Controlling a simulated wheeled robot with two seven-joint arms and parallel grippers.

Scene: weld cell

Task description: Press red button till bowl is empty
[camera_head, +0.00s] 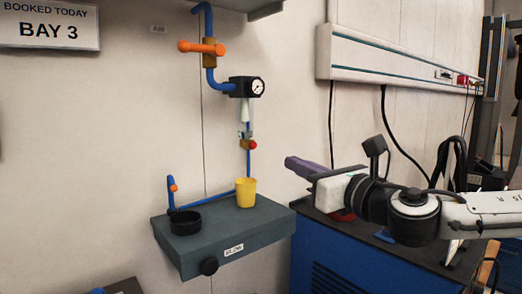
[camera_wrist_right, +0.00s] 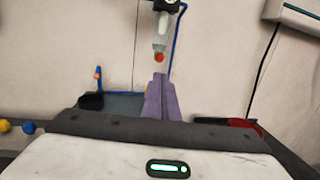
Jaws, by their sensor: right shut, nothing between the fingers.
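A small red button (camera_head: 253,145) sits under the clear nozzle of a pipe fitting on the wall; it also shows in the wrist view (camera_wrist_right: 159,57), just beyond my fingertips. A black bowl (camera_head: 185,225) stands at the left of a grey shelf (camera_head: 235,239); its contents cannot be made out. A yellow cup (camera_head: 245,193) stands below the nozzle, mostly hidden by my fingers in the wrist view. My right gripper (camera_head: 290,162), with purple fingers, is shut and empty. It is right of the button and looks apart from it. My left gripper is not in view.
A short blue pipe with an orange handle (camera_head: 172,184) rises behind the bowl. A blue cabinet (camera_head: 335,262) stands to the right under my arm. Black cables hang on the wall.

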